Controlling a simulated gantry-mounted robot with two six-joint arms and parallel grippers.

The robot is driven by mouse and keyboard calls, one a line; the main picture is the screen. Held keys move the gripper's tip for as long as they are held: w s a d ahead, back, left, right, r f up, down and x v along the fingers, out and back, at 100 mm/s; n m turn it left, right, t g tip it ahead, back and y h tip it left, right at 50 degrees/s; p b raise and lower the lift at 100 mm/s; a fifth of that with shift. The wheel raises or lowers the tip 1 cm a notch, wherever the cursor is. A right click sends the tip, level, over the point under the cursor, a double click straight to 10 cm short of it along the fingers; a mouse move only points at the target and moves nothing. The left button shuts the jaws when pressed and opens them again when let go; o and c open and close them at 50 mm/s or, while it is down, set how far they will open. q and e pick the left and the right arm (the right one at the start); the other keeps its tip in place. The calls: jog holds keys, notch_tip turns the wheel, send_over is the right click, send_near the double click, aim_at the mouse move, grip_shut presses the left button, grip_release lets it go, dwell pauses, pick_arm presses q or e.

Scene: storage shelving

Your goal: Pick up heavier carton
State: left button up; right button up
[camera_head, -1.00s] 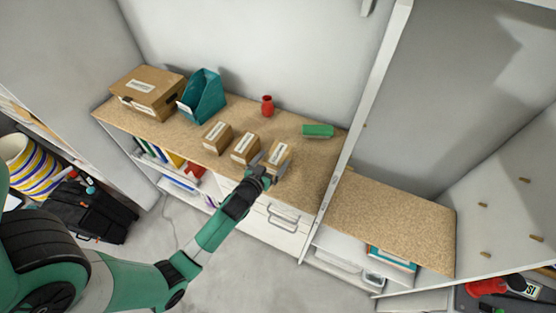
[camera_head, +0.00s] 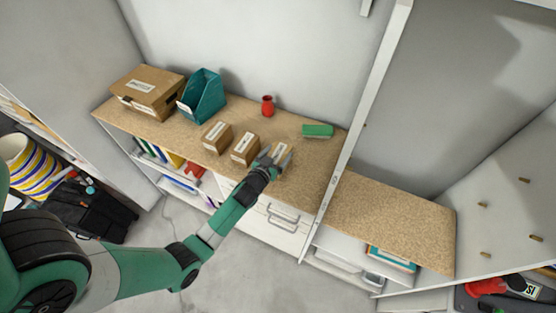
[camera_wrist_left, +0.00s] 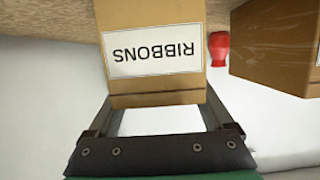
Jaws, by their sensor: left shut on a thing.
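Three small brown cartons with white labels stand in a row on the cork-topped counter (camera_head: 305,178): a left carton (camera_head: 217,139), a middle carton (camera_head: 244,150) and a right carton (camera_head: 281,149). My left gripper (camera_head: 278,156) is shut on the right carton, one finger on each side, and hides much of it. In the left wrist view this carton (camera_wrist_left: 155,85) sits between the fingers, its label reading RIBBONS upside down. I cannot tell whether it is clear of the counter. A neighbouring carton (camera_wrist_left: 280,50) shows beside it. My right gripper is not in view.
Behind the cartons are a red vase (camera_head: 267,106) and a green block (camera_head: 317,131). A teal file holder (camera_head: 204,96) and a large cardboard box (camera_head: 148,91) stand to the left.

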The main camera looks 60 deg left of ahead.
pick_arm(q)
grip_shut()
jog(key=shift+r, duration=0.2)
